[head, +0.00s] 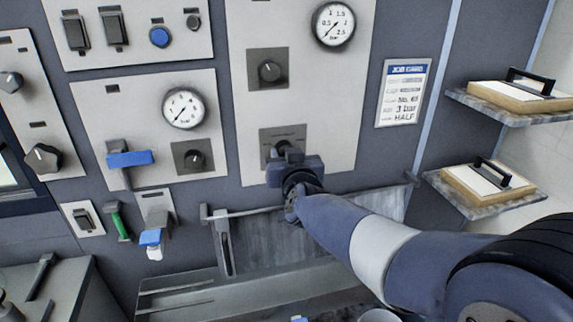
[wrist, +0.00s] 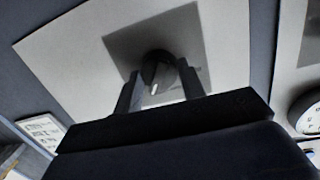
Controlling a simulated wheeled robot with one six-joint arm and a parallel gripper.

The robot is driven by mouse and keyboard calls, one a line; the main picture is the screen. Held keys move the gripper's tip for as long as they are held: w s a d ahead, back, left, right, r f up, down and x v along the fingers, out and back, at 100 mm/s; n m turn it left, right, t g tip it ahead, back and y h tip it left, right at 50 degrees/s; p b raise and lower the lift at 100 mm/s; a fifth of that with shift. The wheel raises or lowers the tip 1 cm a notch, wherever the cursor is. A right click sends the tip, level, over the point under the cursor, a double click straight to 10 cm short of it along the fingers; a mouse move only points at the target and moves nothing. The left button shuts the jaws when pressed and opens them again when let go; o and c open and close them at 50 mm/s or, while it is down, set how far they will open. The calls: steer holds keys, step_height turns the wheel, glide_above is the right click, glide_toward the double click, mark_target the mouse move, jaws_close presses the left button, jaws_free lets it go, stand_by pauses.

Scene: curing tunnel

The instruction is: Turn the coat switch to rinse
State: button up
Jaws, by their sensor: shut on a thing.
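A dark round switch knob (wrist: 157,72) with a pale pointer mark sits on a dark square plate (wrist: 125,45) in the wrist view. In the head view its plate (head: 297,132) is low on the tall light panel, and my gripper (head: 284,152) covers most of the knob. My gripper's two fingers (wrist: 158,88) are shut on the knob, one on each side. The lettering on the plate is too small and partly hidden to read, so I cannot tell which position the pointer marks.
Another knob (head: 269,71) and a pressure gauge (head: 333,25) are above on the same panel. A job card (head: 403,92) hangs to the right. Shelves with handled boards (head: 487,184) stand further right. A metal trough (head: 290,240) with a rail lies below my gripper.

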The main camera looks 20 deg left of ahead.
steer(key=shift+d+m+g+y+b, duration=0.1)
steer(key=shift+m+g+y+b, duration=0.25)
steer(key=shift+m+b, duration=2.3)
steer(key=shift+r+m, duration=0.1)
steer(key=shift+m, duration=0.15)
steer(key=o, duration=1)
steer(key=shift+c, duration=0.2)
steer(key=p+v, duration=0.2)
steer(key=v, duration=0.8)
steer(key=shift+s+d, duration=0.25)
steer(key=shift+s, duration=0.05)
